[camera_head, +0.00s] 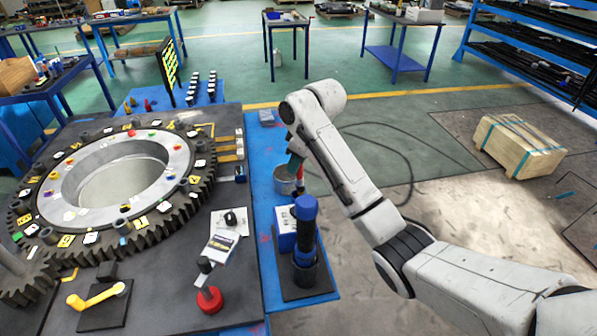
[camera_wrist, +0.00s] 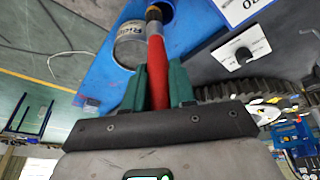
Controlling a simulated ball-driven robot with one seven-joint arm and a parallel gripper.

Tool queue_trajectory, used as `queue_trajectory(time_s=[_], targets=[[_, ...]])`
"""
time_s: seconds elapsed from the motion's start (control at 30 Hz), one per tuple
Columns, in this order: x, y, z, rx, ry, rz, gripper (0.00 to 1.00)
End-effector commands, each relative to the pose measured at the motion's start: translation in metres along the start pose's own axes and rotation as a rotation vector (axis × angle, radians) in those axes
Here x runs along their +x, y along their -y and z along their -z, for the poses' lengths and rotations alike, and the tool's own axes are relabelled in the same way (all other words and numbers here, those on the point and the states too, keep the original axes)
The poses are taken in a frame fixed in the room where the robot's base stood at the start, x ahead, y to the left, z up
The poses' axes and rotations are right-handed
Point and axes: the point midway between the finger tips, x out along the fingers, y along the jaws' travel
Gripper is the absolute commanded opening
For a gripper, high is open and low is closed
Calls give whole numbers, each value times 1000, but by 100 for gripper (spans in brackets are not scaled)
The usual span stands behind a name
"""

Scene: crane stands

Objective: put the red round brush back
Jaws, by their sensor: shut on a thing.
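In the head view, my gripper (camera_head: 295,163) is above the blue bench strip, largely hidden by the arm. A bit of red (camera_head: 300,175) shows below it, beside a grey metal can (camera_head: 286,182). The can (camera_wrist: 131,50) is left of the brush in the wrist view.
A dark blue cylinder (camera_head: 306,215) stands upright in a black base, nearer than the can. A blue box (camera_head: 285,240) with a white face is beside it. A large gear ring (camera_head: 190,190) fills the left. A wooden crate (camera_head: 520,145) lies on the floor at right.

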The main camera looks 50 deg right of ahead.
Motion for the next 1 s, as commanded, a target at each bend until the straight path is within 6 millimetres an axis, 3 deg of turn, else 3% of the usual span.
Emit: queue_trajectory(time_s=[0.03, 0.1, 0.13, 0.37, 0.73, 0.87, 1.0], targets=[[38, 16, -24, 14, 61, 59, 0], [38, 16, -24, 14, 62, 59, 0], [39, 16, -25, 14, 63, 60, 26], [39, 15, -26, 16, 64, 59, 48], [33, 13, -26, 18, 63, 57, 49], [15, 12, -24, 17, 61, 55, 49], [-16, 10, -22, 17, 59, 55, 49]])
